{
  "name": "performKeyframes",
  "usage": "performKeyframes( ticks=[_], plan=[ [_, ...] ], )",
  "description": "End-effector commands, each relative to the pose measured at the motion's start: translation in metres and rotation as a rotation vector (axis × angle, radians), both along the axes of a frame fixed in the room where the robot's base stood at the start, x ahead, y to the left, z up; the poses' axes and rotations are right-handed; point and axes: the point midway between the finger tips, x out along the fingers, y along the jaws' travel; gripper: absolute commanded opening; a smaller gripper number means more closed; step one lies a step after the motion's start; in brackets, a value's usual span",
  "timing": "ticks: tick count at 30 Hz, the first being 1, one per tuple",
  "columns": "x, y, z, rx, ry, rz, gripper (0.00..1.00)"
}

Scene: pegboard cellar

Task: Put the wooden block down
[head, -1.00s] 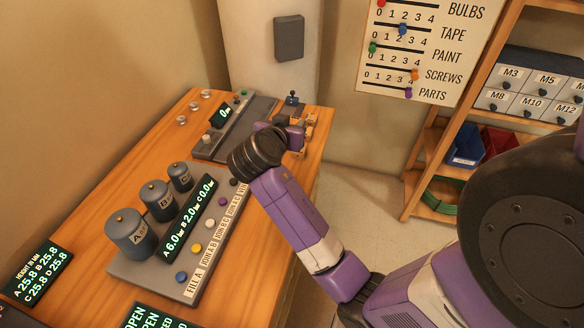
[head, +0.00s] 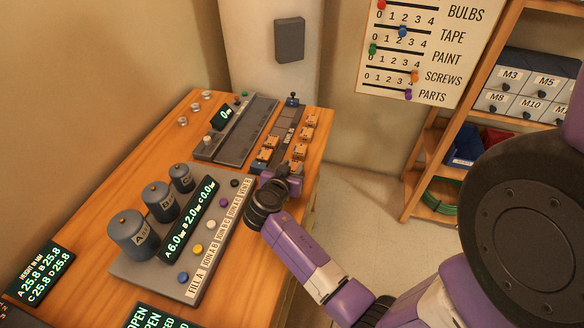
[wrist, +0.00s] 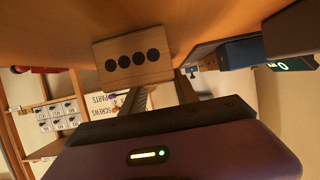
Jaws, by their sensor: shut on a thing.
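The wooden block (wrist: 133,57) is light brown, with a row of several dark round dots on the face toward the wrist camera. It sits at the tips of my gripper (wrist: 160,85), whose two dark fingers are shut on it. The wooden bench top (wrist: 215,22) shows right beside the block in the wrist view; I cannot tell whether they touch. In the head view my gripper (head: 277,180) is low over the bench's right part, just right of the grey panel with buttons. The held block is hidden there behind the gripper and wrist.
A dark rack with several small wooden pieces (head: 299,150) stands just behind my gripper. A grey device with a small display (head: 222,117) is to its left. The grey panel (head: 172,262) carries several canisters and buttons. The bench's right edge is close by.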

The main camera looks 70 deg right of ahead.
Motion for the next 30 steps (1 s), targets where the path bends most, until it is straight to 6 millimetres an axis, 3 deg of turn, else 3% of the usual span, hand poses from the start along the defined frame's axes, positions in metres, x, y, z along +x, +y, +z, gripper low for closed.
performKeyframes(
  ticks=[14, 15, 18, 30],
  plan=[
    [0.0002, -0.0001, -0.0064, -0.001, 0.0, 0.001, 0.0],
    [0.0001, -0.0002, -0.0056, 0.0, -0.001, 0.0, 0.4],
    [0.0, -0.0002, -0.005, 0.0, 0.0, 0.0, 0.57],
    [-0.0004, -0.0005, -0.0036, 0.0, 0.001, -0.001, 0.57]
  ],
)
